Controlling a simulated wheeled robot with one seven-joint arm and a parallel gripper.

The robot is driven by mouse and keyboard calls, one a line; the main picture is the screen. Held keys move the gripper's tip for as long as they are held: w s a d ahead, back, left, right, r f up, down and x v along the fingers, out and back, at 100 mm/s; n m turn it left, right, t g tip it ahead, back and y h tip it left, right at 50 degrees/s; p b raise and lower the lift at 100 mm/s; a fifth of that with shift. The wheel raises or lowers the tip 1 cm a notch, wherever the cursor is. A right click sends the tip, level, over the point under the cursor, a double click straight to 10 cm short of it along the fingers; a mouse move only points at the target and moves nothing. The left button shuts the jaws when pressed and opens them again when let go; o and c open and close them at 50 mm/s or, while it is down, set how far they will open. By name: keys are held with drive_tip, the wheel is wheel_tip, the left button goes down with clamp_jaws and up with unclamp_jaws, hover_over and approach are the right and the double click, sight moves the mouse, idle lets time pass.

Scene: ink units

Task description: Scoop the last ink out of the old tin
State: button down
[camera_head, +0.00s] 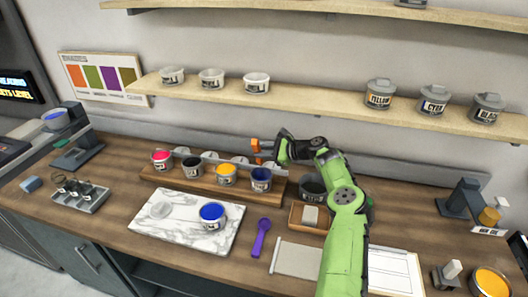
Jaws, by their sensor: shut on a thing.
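A tin with bright blue ink (212,214) stands open on a white marble slab (185,238). An open tin of darker blue ink (261,180) stands at the right end of a wooden rack (155,177). A dark grey tin (312,187) stands right of the rack, partly behind my arm. A purple scoop (261,238) lies on the counter right of the slab. My gripper (258,151), with orange fingertips, is above and behind the dark blue tin. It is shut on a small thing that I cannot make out.
The rack also holds pink (161,160), dark (192,168) and yellow (226,175) tins, with pale lids behind. A clear dish (161,210) lies on the slab. A shelf (330,110) with tins runs above.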

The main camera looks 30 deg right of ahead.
drive_tip(key=f+b, duration=0.5)
drive_tip(key=f, duration=0.1)
drive_tip(key=f+b, duration=0.3)
drive_tip(key=shift+w+d+f+b, duration=0.3)
drive_tip(key=shift+w+d+b, duration=0.05)
drive_tip(key=f+b, duration=0.2)
drive_tip(key=b, duration=0.1)
drive_tip(key=shift+w+d, duration=0.15)
drive_tip(key=shift+d, duration=0.05)
drive_tip(key=shift+r, duration=0.15)
drive_tip(key=shift+f+b, duration=0.45)
drive_tip(key=shift+r, duration=0.1)
